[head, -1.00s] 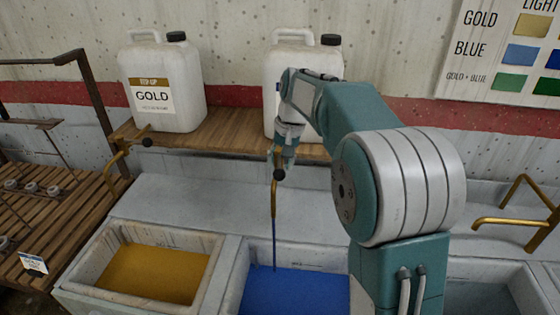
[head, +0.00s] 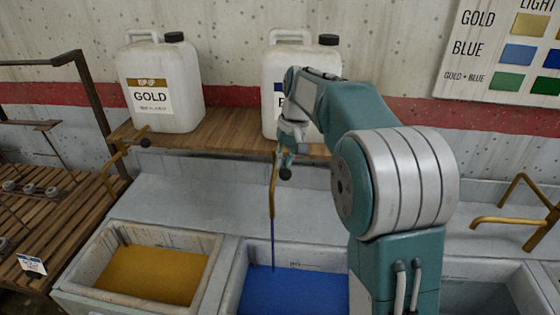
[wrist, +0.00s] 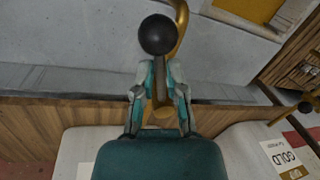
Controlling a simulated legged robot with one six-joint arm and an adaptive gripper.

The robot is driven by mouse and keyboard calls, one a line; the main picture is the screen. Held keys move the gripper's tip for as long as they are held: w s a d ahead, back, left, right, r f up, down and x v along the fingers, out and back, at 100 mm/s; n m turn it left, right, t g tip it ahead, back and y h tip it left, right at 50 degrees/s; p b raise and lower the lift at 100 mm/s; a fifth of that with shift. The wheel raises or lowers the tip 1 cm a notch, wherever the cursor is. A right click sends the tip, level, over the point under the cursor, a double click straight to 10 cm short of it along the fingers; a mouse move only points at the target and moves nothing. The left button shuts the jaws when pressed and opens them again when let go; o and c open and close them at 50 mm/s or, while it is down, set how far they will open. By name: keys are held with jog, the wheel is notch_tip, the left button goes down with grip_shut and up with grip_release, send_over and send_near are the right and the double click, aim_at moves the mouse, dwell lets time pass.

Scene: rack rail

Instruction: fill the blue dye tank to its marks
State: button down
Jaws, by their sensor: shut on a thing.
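The blue dye tank (head: 312,255) stands at lower centre in the head view, holding blue dye (head: 295,292). A thin blue stream (head: 272,245) falls into it from the brass tap spout (head: 273,195). My gripper (head: 287,152) is at this tap, below the blue jug (head: 272,98), whose label my arm mostly covers. In the wrist view my gripper (wrist: 158,78) is shut on the tap lever, just behind its black knob (wrist: 157,35). The brass spout (wrist: 181,30) shows beyond it. My arm hides the tank's right part. I cannot make out its marks clearly.
The gold jug (head: 160,92) stands left on the wooden shelf (head: 222,129), its tap (head: 118,160) over the gold tank (head: 213,248). A third tank (head: 490,290) and brass tap (head: 500,221) are at right. A slatted rack (head: 40,215) is far left.

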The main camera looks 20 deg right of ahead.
jog(key=w+d+n+g+h, duration=0.1)
jog(key=w+d+n, duration=0.3)
jog(key=n, duration=1)
jog(key=shift+d+f+g, duration=0.15)
jog(key=shift+d+g, duration=0.45)
jog(key=shift+d, duration=0.2)
jog(key=c, duration=0.7)
grip_release()
jog(key=shift+w, duration=0.15)
jog(key=shift+v, duration=3.75)
